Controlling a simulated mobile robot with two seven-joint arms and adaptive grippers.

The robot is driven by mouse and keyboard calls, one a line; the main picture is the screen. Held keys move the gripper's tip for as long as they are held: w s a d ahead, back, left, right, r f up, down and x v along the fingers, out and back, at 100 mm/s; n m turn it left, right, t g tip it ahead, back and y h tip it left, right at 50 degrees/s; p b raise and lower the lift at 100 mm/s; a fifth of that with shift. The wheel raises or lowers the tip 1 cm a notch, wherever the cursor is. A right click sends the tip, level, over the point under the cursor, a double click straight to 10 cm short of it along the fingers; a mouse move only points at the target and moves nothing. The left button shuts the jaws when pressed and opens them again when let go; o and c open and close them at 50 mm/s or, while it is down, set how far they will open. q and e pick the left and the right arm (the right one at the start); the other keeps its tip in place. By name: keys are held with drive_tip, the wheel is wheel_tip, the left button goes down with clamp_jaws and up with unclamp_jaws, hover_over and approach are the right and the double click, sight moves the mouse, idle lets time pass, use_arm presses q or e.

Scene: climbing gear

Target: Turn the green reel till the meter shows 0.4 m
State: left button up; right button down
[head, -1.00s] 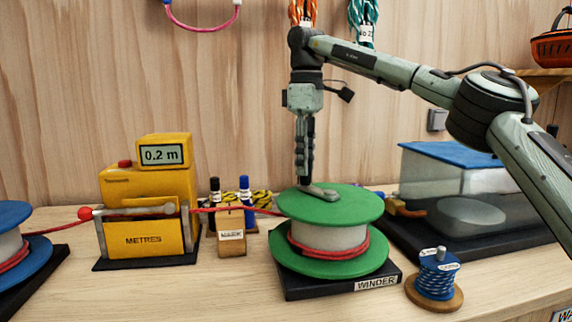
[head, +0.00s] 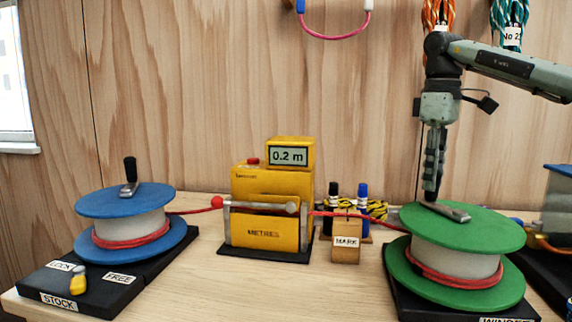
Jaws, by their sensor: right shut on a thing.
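The green reel (head: 478,228) stands on a black winder base at the right, with some red cord around its pale core. A grey metal crank arm (head: 452,212) lies across its top. My right gripper (head: 431,193) points down at the crank's left end and is shut on its handle, which the fingers hide. The yellow meter (head: 272,200) stands mid-table, and its display (head: 288,156) reads 0.2 m. Red cord (head: 330,214) runs through the meter to the green reel. My left gripper is out of view.
The blue stock reel (head: 128,205) stands at the left with an upright black handle. A yellow lever (head: 78,282) sits near its LOCK and FREE labels. A wooden MARK block (head: 345,243) and marker pens stand between meter and green reel. The front middle table is clear.

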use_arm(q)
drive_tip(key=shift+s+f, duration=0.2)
use_arm(e)
drive_tip(key=shift+d+f, duration=0.1)
drive_tip(key=shift+d, duration=0.05)
idle(0.3)
drive_tip(key=shift+d, duration=0.55)
drive_tip(key=d, duration=0.2)
drive_tip(key=shift+s+d, duration=0.1)
drive_tip(key=shift+d, duration=0.25)
drive_tip(key=shift+s+d, duration=0.4)
drive_tip(key=shift+d, duration=0.45)
drive_tip(key=shift+s+d+b, duration=0.15)
drive_tip(key=shift+d+b, duration=0.2)
drive_tip(key=shift+s+d+b, duration=0.4)
drive_tip(key=shift+s+d, duration=0.1)
drive_tip(key=shift+s, duration=0.1)
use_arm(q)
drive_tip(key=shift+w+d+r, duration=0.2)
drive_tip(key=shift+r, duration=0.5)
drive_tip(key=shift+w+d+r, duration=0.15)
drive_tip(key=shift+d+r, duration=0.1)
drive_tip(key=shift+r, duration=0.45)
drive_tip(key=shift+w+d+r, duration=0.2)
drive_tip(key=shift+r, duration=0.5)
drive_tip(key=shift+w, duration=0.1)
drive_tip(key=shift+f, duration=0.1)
use_arm(e)
drive_tip(key=shift+s+d, duration=0.1)
drive_tip(key=shift+s, duration=0.05)
